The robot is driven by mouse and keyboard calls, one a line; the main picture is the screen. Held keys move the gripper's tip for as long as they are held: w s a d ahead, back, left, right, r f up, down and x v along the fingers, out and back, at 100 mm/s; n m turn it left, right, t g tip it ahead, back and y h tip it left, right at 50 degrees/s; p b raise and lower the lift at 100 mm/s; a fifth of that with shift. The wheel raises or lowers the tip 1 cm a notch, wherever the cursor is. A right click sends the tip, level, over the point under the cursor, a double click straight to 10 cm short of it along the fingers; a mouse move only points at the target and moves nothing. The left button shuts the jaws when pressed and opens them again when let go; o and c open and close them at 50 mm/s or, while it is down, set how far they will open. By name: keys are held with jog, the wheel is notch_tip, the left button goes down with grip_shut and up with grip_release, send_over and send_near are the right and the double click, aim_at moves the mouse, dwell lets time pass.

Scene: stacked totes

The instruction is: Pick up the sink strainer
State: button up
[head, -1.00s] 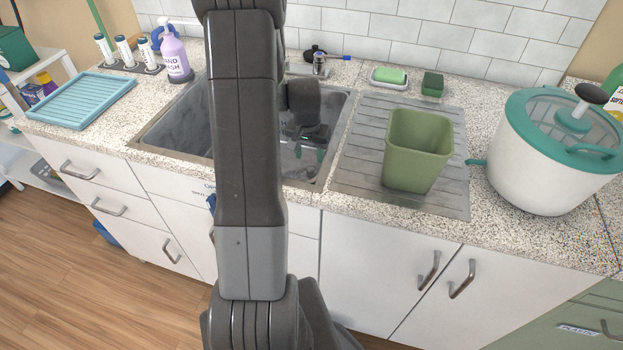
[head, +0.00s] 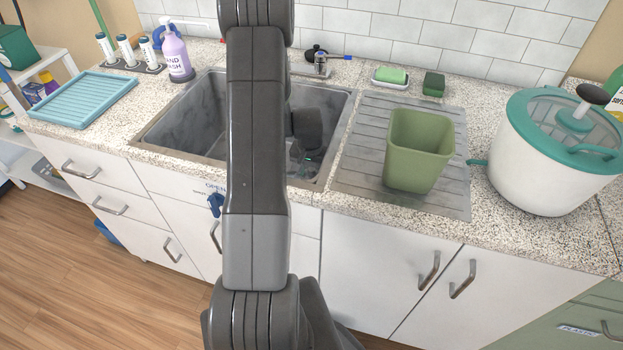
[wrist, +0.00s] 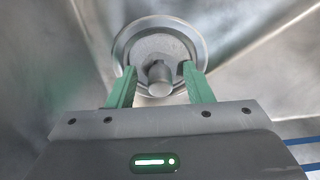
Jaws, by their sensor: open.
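The sink strainer (wrist: 160,44) is a round grey metal disc with a rim and a raised knob (wrist: 160,78) in its middle. It lies at the sink bottom in the wrist view. My gripper (wrist: 158,76) has two green fingers, open, one on each side of the knob, with gaps visible between fingers and knob. The fingertips overlap the strainer's disc in the picture; I cannot tell whether they touch it. In the head view my gripper (head: 303,160) is down inside the sink (head: 190,110), mostly behind my arm, and the strainer is hidden.
A green bin (head: 418,150) stands on the drainboard (head: 362,150) right of the sink. A white and teal salad spinner (head: 540,165) stands farther right. A soap bottle (head: 175,55) and a teal tray (head: 82,100) are on the left. The sink walls surround my gripper.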

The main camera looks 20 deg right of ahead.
grip_shut()
jog(key=shift+r, duration=0.1)
